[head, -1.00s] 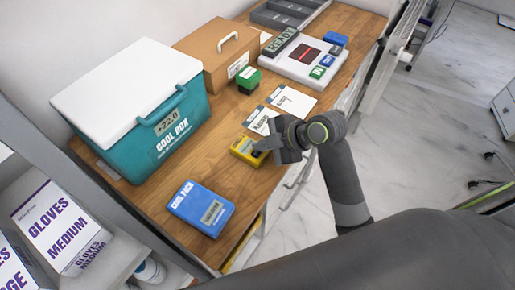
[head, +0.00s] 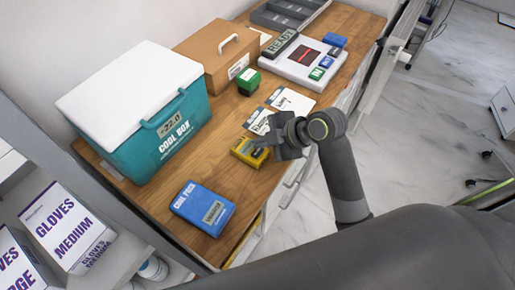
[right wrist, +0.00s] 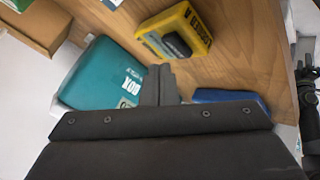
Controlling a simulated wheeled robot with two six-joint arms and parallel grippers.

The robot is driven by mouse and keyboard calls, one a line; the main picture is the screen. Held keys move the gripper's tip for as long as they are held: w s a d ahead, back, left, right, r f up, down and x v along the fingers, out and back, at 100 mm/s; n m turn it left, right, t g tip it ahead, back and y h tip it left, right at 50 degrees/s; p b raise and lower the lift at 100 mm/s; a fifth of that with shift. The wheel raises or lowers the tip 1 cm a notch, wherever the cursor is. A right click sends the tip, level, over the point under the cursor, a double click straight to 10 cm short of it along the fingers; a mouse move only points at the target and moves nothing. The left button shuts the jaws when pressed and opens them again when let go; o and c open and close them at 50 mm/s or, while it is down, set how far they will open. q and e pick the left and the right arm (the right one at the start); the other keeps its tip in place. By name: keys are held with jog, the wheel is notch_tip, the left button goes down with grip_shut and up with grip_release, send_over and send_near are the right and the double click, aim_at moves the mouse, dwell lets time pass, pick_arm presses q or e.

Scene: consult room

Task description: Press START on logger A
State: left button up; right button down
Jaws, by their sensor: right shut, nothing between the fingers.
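A small yellow device (head: 247,154) with a dark part on top lies on the wooden counter near its front edge. It is the likely logger, but I cannot read a letter A or START on it. In the right wrist view the yellow device (right wrist: 198,30) is beyond the fingertips, with a dark block on its side. My right gripper (head: 264,139) is shut and empty, its tips over or beside the yellow device's far end. In the wrist view its closed fingers (right wrist: 160,72) appear apart from the device. My left gripper is out of view.
A teal cool box (head: 150,140), blue cool pack (head: 203,208), green box (head: 249,82), and cards (head: 292,101) share the counter. A white READY station (head: 300,72) and cardboard box (head: 217,55) stand farther back. Bare wood (head: 205,150) lies left of the device.

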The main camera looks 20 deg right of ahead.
notch_tip(320, 180, up, 5)
jog(key=p, duration=0.3)
jog(key=shift+f+p, duration=0.2)
jog(key=shift+p, duration=0.15)
jog(key=shift+f, duration=0.1)
dwell(0.3)
